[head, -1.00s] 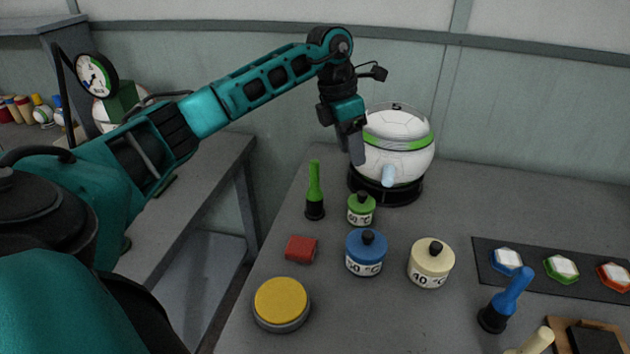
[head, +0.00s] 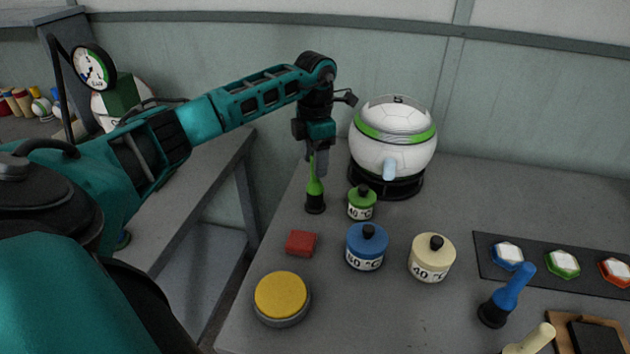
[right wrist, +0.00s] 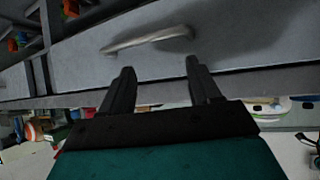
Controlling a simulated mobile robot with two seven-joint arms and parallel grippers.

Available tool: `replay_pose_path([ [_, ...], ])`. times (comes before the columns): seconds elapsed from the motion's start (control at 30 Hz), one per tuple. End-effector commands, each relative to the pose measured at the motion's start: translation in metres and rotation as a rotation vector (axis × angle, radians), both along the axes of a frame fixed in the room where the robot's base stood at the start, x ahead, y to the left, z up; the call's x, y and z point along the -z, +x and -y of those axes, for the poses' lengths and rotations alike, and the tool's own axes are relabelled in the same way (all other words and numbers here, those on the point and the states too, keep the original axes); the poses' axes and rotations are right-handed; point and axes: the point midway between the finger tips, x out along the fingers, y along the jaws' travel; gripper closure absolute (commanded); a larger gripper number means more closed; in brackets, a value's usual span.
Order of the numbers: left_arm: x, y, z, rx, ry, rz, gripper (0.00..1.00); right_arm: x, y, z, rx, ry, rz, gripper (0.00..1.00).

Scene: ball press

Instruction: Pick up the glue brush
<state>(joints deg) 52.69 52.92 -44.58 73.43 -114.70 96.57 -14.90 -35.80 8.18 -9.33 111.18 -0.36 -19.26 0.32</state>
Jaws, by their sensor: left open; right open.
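A green-handled glue brush (head: 314,196) stands upright in a black holder near the left edge of the table. My left gripper (head: 316,163) points down over the top of its handle, with its jaws open. The fingertips overlap the handle top in the picture; I cannot tell whether they touch it. A blue-handled brush (head: 507,297) stands tilted in a black holder at the right, and a cream-handled brush (head: 532,341) is partly cut off at the bottom edge. In the right wrist view, my right gripper (right wrist: 160,72) is open and empty, before a grey drawer front with a handle (right wrist: 148,39).
A green-lidded pot (head: 362,203), a blue pot (head: 366,246) and a cream pot (head: 431,258) stand right of the green brush. A white ball in a stand (head: 394,138) is behind. A red block (head: 300,243) and a yellow round button (head: 281,297) lie in front.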

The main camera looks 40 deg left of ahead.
Motion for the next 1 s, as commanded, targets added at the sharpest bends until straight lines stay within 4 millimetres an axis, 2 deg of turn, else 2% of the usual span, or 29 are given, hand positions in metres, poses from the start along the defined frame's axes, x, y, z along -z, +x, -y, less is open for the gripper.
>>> replay_pose_path([
  [0.1, 0.018, 0.000, 0.000, -0.002, -0.001, -0.003, 0.48, -0.001, 0.000, 0.000, 0.000, 0.000, 0.000, 0.38],
  [0.2, 0.025, 0.000, 0.000, -0.001, -0.001, 0.000, 0.48, -0.001, 0.000, 0.000, 0.000, 0.000, 0.000, 0.38],
  [0.43, 0.026, 0.000, 0.000, -0.001, 0.000, 0.001, 0.48, -0.001, 0.000, 0.000, 0.000, 0.000, 0.000, 0.38],
  [1.0, 0.026, 0.000, 0.000, -0.001, 0.000, 0.001, 1.00, -0.001, 0.000, 0.000, 0.000, 0.000, 0.000, 0.38],
])
